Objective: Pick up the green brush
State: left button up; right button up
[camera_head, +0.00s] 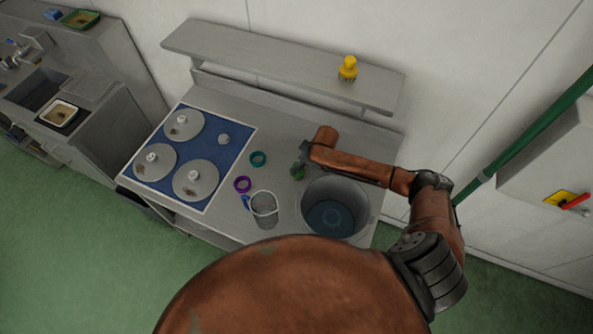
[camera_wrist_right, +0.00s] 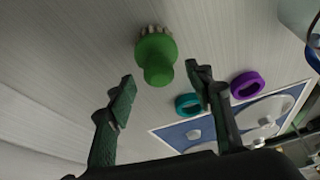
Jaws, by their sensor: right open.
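The green brush (camera_wrist_right: 155,58) stands on the grey worktop, with pale bristles at its far end in the right wrist view. My left gripper is not in view.
A yellow brush (camera_head: 348,68) stands on the shelf (camera_head: 290,66) above.

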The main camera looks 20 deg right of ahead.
jog(key=shift+x, duration=1.25)
jog(key=shift+c, duration=0.5)
jog(key=shift+d, duration=0.1)
grip_shut()
